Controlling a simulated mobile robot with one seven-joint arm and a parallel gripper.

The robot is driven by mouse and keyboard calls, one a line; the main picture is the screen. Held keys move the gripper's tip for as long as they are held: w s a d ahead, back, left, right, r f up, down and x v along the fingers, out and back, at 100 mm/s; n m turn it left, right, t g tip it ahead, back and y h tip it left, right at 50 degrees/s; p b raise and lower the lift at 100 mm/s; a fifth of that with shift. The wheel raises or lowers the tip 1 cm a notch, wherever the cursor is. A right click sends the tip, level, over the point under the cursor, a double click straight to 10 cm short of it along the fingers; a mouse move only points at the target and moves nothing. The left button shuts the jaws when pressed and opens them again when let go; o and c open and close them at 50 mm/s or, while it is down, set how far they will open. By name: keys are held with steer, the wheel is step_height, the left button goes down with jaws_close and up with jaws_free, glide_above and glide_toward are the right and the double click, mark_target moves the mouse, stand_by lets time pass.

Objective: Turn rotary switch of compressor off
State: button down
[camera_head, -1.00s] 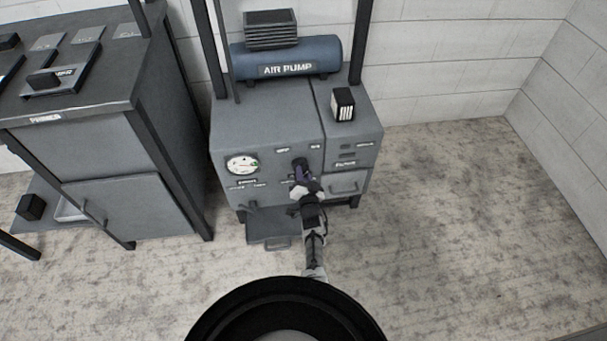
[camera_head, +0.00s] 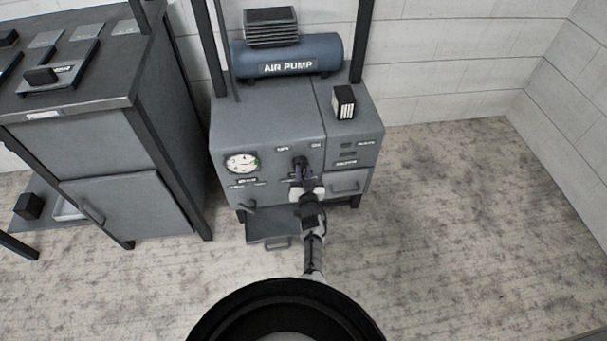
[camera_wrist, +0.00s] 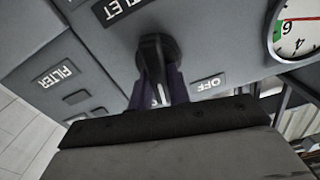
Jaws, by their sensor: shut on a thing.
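The compressor is a grey cabinet (camera_head: 262,125) with a blue tank marked AIR PUMP (camera_head: 287,55) on top. Its black rotary switch (camera_head: 299,161) is on the front panel, below small OFF and ON labels. In the wrist view the switch (camera_wrist: 157,55) has a round base and a raised handle, and an OFF label (camera_wrist: 210,84) is beside it. My gripper (camera_head: 302,174) reaches the switch from the front. In the wrist view its purple fingers (camera_wrist: 158,92) are on both sides of the handle, shut on it. The fingers hide part of the handle.
A pressure gauge (camera_head: 241,163) is left of the switch. A low open tray (camera_head: 272,226) juts out below the panel. A dark grey bench (camera_head: 120,190) stands close at the left. The floor at the right is clear.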

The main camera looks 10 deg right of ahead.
steer(key=n+b, duration=0.1)
steer(key=n, duration=0.3)
steer(key=shift+a+f+n+b, duration=0.15)
steer(key=shift+a+n+b, duration=0.05)
steer(key=shift+n+b, duration=0.15)
steer(key=n+b, duration=0.1)
steer(key=n, duration=0.3)
steer(key=shift+a+b, duration=0.15)
steer(key=shift+b, duration=0.15)
steer(key=shift+n, duration=0.35)
steer(key=c, duration=1.3)
jaws_free()
steer(key=shift+s+p, duration=3.75)
steer(key=shift+s, duration=3.2)
